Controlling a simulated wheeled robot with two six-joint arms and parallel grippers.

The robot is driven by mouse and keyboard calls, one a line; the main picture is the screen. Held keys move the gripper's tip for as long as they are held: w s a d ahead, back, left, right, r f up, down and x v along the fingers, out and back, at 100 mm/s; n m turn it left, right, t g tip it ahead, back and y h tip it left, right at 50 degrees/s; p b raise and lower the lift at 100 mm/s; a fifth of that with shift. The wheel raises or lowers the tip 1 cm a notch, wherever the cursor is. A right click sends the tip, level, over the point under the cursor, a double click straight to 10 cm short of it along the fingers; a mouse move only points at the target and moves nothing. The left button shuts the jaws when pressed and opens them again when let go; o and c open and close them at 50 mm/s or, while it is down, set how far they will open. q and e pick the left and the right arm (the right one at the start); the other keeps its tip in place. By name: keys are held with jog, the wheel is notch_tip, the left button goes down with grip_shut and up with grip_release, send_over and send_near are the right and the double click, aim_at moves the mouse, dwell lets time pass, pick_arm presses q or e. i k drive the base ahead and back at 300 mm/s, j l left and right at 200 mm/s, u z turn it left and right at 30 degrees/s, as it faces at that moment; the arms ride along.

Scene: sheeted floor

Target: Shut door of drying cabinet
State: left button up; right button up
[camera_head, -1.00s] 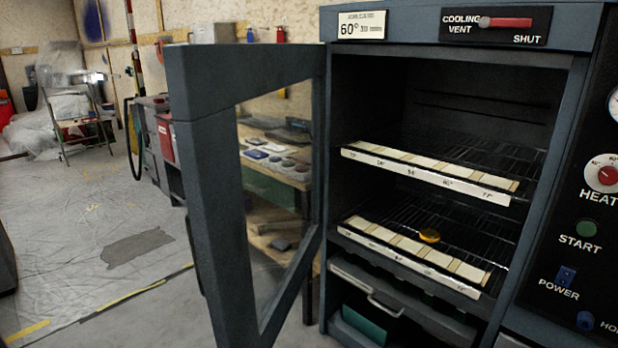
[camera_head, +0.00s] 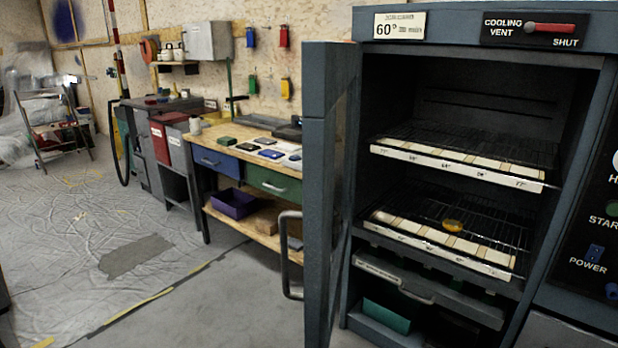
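The drying cabinet (camera_head: 355,200) stands at the right with its dark interior showing. Its door (camera_head: 317,200) is open, hinged on the cabinet's left side and swung out toward me, seen nearly edge-on. The door's bar handle (camera_head: 291,255) shows on the outer face, at the left. Inside are two wire shelves with pale label strips, the upper shelf (camera_head: 465,150) and the lower shelf (camera_head: 480,220). A small yellow round item (camera_head: 452,225) lies on the lower shelf. Neither of my grippers is in the picture.
A wooden workbench (camera_head: 208,135) with drawers stands behind the door, left of the cabinet. A red bin (camera_head: 160,142) and grey units stand farther left. A control panel with a start button (camera_head: 614,209) is at the right edge.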

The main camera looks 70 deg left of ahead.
aim_at(328, 68)
jog(key=k+j+u, duration=0.1)
jog(key=k+u, duration=0.25)
jog(key=k+j+u, duration=0.15)
jog(key=u, duration=0.25)
jog(key=k, duration=0.1)
